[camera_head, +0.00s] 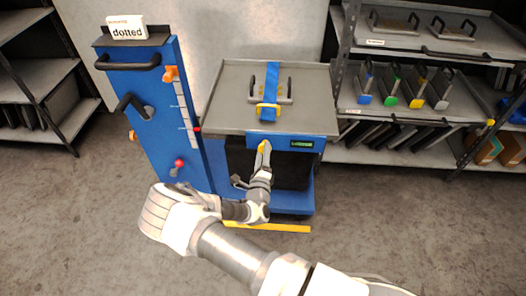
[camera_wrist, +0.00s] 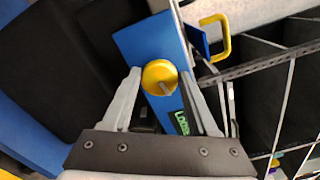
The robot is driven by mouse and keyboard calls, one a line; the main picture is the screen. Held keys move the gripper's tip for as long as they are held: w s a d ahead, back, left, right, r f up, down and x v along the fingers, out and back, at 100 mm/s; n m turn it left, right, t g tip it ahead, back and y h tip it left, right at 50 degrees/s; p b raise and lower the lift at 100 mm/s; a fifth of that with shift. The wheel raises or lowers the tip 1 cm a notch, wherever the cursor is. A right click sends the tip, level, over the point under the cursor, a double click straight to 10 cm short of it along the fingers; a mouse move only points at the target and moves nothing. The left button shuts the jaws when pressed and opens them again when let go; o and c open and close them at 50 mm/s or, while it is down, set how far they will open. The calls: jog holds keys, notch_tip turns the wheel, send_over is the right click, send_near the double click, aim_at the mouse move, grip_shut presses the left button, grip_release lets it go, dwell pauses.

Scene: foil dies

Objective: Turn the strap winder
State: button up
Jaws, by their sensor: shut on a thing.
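The strap winder (camera_wrist: 158,73) is a round yellow knob with a grey bar across it, on the blue front of the cart (camera_wrist: 135,40). In the wrist view my gripper (camera_wrist: 161,80) has one finger on each side of it and is shut on it. In the head view my gripper (camera_head: 261,160) reaches the cart's front edge, where the yellow winder (camera_head: 264,146) shows partly hidden. A blue strap (camera_head: 271,80) runs over a grey die (camera_head: 285,98) with black handles on the cart top. A yellow hook (camera_head: 268,108) sits at the strap's front end.
A small green-lit display (camera_head: 302,144) is right of the winder. Shelves (camera_head: 430,55) with more dies stand right. A yellow floor line (camera_head: 270,227) lies in front.

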jog(key=shift+n, duration=0.6)
jog(key=o, duration=1.4)
jog(key=shift+c, duration=0.2)
jog(key=shift+s, duration=0.1)
